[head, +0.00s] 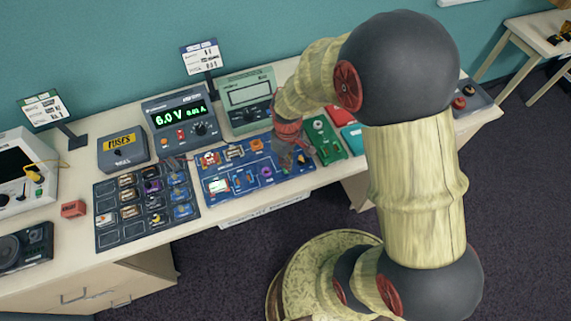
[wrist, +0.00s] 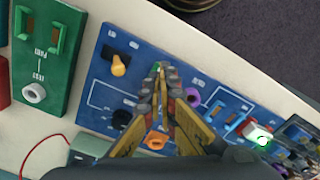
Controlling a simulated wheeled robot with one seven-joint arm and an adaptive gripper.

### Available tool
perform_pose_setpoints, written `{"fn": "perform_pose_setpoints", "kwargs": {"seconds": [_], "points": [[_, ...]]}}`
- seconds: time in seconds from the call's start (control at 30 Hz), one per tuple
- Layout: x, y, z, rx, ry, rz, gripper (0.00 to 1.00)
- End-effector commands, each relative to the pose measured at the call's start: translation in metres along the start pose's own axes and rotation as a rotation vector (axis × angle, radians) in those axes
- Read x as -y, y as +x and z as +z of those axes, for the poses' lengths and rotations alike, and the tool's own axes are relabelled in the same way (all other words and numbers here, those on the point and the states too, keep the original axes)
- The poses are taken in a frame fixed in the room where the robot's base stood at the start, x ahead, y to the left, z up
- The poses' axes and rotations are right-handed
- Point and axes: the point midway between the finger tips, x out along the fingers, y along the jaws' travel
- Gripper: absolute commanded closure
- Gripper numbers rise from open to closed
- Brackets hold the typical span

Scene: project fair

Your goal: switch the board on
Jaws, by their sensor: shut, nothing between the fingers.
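The blue circuit board (head: 250,178) lies on the table in the head view and fills the middle of the wrist view (wrist: 100,98). A yellow-orange lever (wrist: 119,66) on a black base stands near one end of the board. It leans toward the bottom of the wrist view. My gripper (wrist: 161,72) is shut and empty over the board, to the right of the lever and apart from it. In the head view my gripper (head: 292,160) covers the board's right end and hides the lever. A white part (wrist: 257,136) on the board glows green.
A green board (head: 325,138) lies to the right of the blue one. The power supply (head: 180,118) behind reads 6.0 V and a small current. A tray of parts (head: 100,242) lies to the left. A red wire (wrist: 42,142) shows in the wrist view.

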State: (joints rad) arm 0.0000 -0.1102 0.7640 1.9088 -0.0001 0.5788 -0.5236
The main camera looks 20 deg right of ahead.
Motion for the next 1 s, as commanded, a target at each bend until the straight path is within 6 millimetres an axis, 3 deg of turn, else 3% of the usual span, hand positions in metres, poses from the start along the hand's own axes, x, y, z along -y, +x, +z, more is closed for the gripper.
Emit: {"fn": "perform_pose_setpoints", "kwargs": {"seconds": [0.6,1.0], "points": [[0.000,-0.046,0.000,0.000,0.000,0.000,1.00],[0.000,-0.047,0.000,0.001,0.000,0.000,1.00]]}}
